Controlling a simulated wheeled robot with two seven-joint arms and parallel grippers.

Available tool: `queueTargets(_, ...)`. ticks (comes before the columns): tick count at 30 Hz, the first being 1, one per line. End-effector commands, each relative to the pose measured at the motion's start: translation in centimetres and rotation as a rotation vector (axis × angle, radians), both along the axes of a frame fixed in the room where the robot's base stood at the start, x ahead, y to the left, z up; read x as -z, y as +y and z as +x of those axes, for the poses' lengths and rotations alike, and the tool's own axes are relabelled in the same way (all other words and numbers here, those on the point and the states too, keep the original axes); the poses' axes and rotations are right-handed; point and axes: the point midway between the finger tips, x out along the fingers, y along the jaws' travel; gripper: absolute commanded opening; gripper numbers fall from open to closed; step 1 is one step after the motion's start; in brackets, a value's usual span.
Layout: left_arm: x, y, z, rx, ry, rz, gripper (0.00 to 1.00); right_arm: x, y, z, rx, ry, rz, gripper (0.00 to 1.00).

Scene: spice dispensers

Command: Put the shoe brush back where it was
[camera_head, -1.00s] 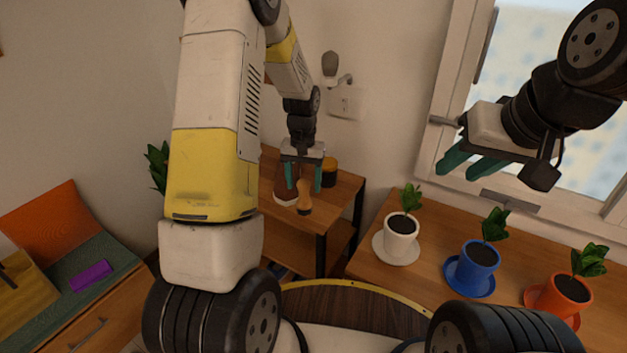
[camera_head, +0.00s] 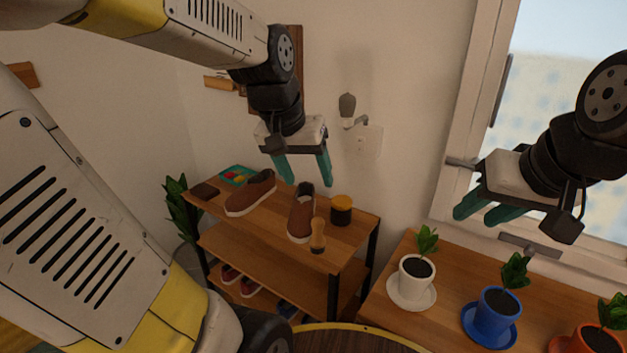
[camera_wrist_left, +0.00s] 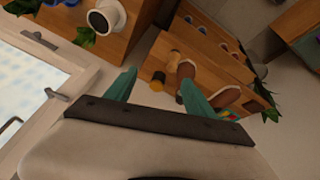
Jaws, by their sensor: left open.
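The shoe brush (camera_head: 318,235) has a light wooden handle and a dark end. It stands on the top shelf of the wooden rack (camera_head: 352,237), by the front edge, just right of a brown shoe (camera_head: 301,212). It also shows in the left wrist view (camera_wrist_left: 176,55). My left gripper (camera_head: 307,178) is open and empty, raised above the rack behind the brush, with nothing between its teal fingers. My right gripper (camera_head: 473,212) is in the air by the window, its fingers apart and empty.
Potted plants, such as the white pot (camera_head: 415,277), stand on the table at right. A wall lamp (camera_head: 347,108) is behind.

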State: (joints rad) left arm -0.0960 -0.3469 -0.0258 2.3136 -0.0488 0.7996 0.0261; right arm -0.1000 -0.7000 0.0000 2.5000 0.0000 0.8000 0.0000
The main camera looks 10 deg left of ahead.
Motion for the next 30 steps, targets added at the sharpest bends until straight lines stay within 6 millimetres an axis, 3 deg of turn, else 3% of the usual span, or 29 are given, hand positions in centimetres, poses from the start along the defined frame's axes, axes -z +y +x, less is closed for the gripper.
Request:
queueTargets(3, -1.4, -0.3, -3.9, 0.004, -0.082, -0.02, 0.63, 0.0, 0.0, 0.0, 0.0, 0.0, 0.0, 0.36)
queueTargets(9, -1.9, -0.7, -7.4, 0.009, -0.153, -0.037, 0.63, 0.0, 0.0, 0.0, 0.0, 0.0, 0.0, 0.36)
queueTargets(30, -1.9, -0.7, -7.9, 0.01, -0.167, -0.04, 0.63, 0.0, 0.0, 0.0, 0.0, 0.0, 0.0, 0.36)
